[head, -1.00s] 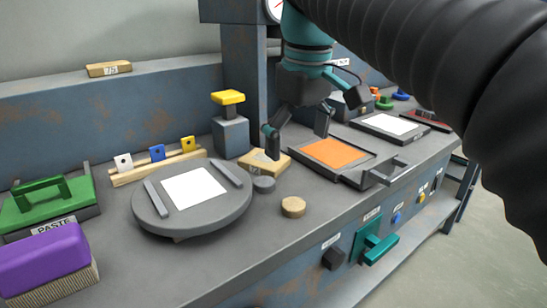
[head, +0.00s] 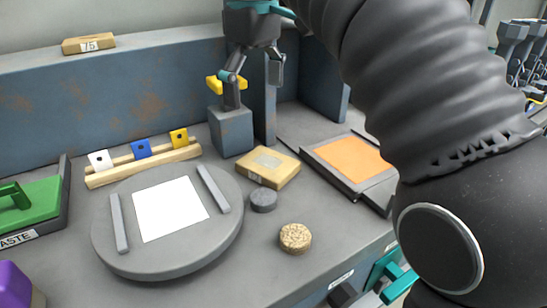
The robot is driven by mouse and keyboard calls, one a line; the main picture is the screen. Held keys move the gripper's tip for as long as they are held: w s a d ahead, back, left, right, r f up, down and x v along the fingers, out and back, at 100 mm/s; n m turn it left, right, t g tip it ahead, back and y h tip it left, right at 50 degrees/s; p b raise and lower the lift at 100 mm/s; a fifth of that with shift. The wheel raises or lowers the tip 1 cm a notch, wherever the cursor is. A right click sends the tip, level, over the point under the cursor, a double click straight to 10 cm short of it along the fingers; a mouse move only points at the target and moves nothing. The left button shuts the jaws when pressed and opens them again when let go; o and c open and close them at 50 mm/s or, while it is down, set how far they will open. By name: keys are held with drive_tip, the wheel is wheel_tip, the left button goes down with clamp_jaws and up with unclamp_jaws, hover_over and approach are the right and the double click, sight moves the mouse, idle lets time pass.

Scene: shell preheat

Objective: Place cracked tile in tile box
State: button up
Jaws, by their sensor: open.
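My gripper (head: 254,92) is open and empty, with its fingers apart. It is raised at the back of the bench, and one finger overlaps the yellow top (head: 214,84) of a grey block (head: 231,131); I cannot tell whether they touch. A white square tile (head: 170,208) lies flat on the round grey plate (head: 120,262) between two grey bars. An orange square (head: 347,159) lies in a dark flat tray (head: 322,178) at right. No crack shows on either. A tan box (head: 268,167) with a pale label lies below my gripper; I cannot tell whether it is the tile box.
A grey disc (head: 263,200) and a cork-like disc (head: 295,238) stand right of the round plate. A wooden rack (head: 145,167) holds white, blue and yellow tags. A green-topped tray (head: 38,204) stands at left. A block marked 75 (head: 89,44) sits on the back ledge. My arm hides the right side.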

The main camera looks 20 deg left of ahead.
sight(263, 159)
drive_tip(key=f+b, duration=0.1)
drive_tip(key=f, duration=0.3)
drive_tip(key=f+b, duration=0.1)
drive_tip(key=f, duration=0.3)
drive_tip(key=f+b, duration=0.1)
drive_tip(key=f, duration=0.3)
drive_tip(key=shift+w+d+f, duration=0.25)
drive_tip(key=shift+d+f, duration=0.1)
drive_tip(key=shift+f, duration=0.05)
drive_tip(key=c, duration=1.4)
